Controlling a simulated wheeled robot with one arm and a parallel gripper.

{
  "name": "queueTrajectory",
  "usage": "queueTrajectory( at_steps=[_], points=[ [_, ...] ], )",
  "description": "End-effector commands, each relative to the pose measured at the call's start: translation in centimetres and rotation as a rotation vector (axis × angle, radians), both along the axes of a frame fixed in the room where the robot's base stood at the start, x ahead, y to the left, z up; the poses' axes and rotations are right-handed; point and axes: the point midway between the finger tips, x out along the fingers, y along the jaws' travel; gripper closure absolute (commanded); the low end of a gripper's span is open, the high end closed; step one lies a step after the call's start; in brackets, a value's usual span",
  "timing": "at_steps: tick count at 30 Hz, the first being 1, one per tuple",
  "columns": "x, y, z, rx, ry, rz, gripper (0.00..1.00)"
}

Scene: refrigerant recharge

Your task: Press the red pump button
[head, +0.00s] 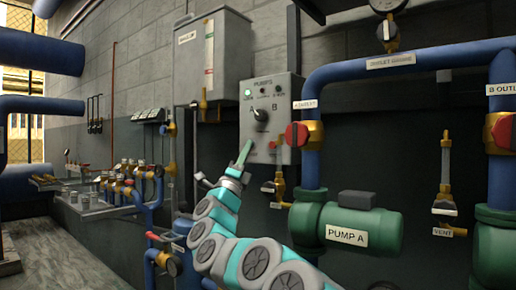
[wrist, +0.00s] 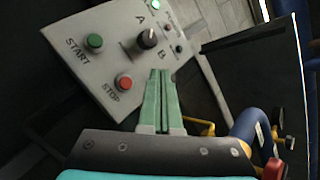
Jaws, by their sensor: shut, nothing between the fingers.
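The red pump button (wrist: 125,82), labelled STOP, sits on the grey pump control panel (wrist: 188,18) in the wrist view. The green START button (wrist: 95,41) is above and left of it, and a black A/B selector knob (wrist: 147,39) is above and right. My gripper (wrist: 160,74) has its green fingers shut together and empty. In this view the fingertips are right of the red button, below the knob, and do not cover the button. In the head view my gripper (head: 248,142) is in front of the lower left of the panel (head: 286,90). I cannot tell whether it touches.
A red-handled valve (head: 297,134) and blue pipe stand right of the panel, with green pump A (head: 358,232) below. A grey tank (head: 213,60) hangs on the wall at left. In the wrist view a blue pipe (wrist: 250,125) is at lower right.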

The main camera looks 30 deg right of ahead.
Motion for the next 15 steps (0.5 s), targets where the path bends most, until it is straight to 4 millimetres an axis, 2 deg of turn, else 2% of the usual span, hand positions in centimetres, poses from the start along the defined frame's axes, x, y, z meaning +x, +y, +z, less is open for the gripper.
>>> queueTrajectory(
  at_steps=[11,15],
  points=[
    [-0.03,-0.18,-0.03,0.002,-0.004,-0.003,1.0],
    [0.25,-0.84,-0.05,0.001,-0.003,-0.004,1.0]
  ],
)
